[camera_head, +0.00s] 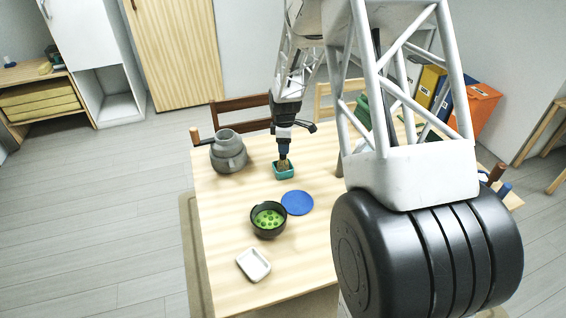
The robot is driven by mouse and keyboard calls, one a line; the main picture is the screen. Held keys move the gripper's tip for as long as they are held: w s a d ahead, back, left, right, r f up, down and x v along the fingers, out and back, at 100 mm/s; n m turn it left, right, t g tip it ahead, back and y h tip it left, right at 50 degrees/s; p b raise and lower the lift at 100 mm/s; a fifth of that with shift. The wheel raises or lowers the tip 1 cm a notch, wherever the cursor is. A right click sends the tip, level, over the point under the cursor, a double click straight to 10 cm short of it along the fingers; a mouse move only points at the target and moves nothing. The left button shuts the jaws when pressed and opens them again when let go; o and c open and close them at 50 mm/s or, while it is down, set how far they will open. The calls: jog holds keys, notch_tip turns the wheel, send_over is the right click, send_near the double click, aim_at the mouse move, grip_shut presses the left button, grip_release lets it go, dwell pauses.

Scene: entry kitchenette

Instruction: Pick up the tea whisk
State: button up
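A small tan, brush-like thing, seemingly the tea whisk (284,163), shows directly beneath my gripper (284,150). It is at a small teal square dish (284,175) on the wooden table (229,272). My gripper points down over this dish, and its tip meets or overlaps the top of the tan thing in the picture. The fingers are too small and dark to tell whether they are open or shut on it. I cannot tell whether the tan thing rests in the dish or hangs just above it.
A blue round mat (297,203) and a dark bowl with green bits (268,232) lie nearer. A white rectangular dish (253,264) is at the front, a grey grinder-like pot (228,151) at left. Binders (430,85) stand behind right. My arm hides the table's right side.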

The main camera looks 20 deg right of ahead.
jog(key=c, duration=0.9)
jog(key=shift+o, duration=0.2)
jog(key=shift+r, duration=5)
jog(key=shift+a, duration=0.1)
jog(key=s+a, duration=0.6)
jog(key=s, duration=0.4)
jog(key=s+a+g, duration=0.1)
jog(key=s+a, duration=0.5)
jog(key=s, duration=0.5)
jog(key=shift+s+a+r, duration=0.15)
jog(key=shift+r, duration=0.2)
